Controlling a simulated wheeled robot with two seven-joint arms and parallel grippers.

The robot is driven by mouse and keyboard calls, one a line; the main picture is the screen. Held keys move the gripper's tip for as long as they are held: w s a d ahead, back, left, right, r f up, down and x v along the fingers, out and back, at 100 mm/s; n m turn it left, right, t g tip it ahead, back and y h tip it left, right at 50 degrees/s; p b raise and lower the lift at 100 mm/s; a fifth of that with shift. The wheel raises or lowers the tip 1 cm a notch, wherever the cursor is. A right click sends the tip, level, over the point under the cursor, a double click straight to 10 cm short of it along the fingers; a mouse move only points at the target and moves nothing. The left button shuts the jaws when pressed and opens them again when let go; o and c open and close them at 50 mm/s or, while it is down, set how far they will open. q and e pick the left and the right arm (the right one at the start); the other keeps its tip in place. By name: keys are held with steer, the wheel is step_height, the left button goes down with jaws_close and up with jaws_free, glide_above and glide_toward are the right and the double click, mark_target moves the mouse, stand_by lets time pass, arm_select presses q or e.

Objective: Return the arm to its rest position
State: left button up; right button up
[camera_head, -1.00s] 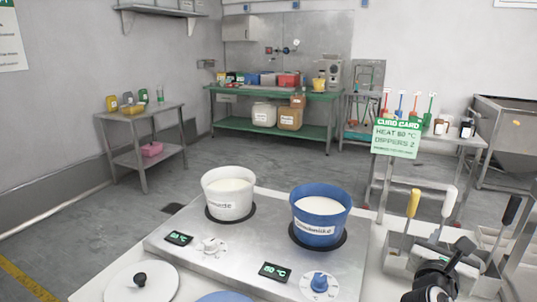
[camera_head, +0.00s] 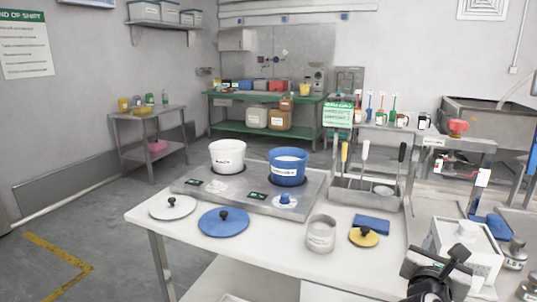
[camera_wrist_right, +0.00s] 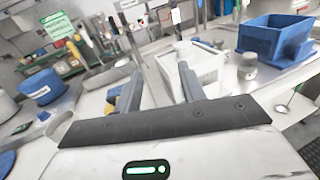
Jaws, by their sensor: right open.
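My right gripper (camera_head: 438,268) is at the lower right of the head view, in front of a white box (camera_head: 478,250). In the right wrist view its two grey fingers (camera_wrist_right: 158,88) stand apart with nothing between them. It is open and empty, and the white box (camera_wrist_right: 195,65) shows beyond the fingers. My left gripper is in neither view.
A white pot (camera_head: 227,157) and a blue pot (camera_head: 287,168) stand on a steel heating unit (camera_head: 235,200). Lids and a grey cup (camera_head: 321,234) lie in front. A tool rack (camera_head: 360,192) stands behind. A blue bin (camera_wrist_right: 275,40) is at the wrist view's upper right.

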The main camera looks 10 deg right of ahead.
steer(key=s+a+f+m+y, duration=0.3)
steer(key=a+f+m+y, duration=0.2)
steer(key=a+f, duration=0.25)
steer(key=s+a+f+m+y, duration=0.2)
steer(key=a+f+m+y, duration=0.35)
steer(key=f, duration=0.35)
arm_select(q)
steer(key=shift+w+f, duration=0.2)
arm_select(e)
steer(key=s+a+f+m+g+y, duration=0.2)
steer(key=s+a+f+m+y, duration=0.3)
steer(key=s+a+m, duration=0.7)
step_height(320, 180, down, 2)
steer(key=shift+s+a+f+m, duration=0.2)
steer(key=shift+s+a+m, duration=0.1)
steer(key=shift+s+m, duration=0.35)
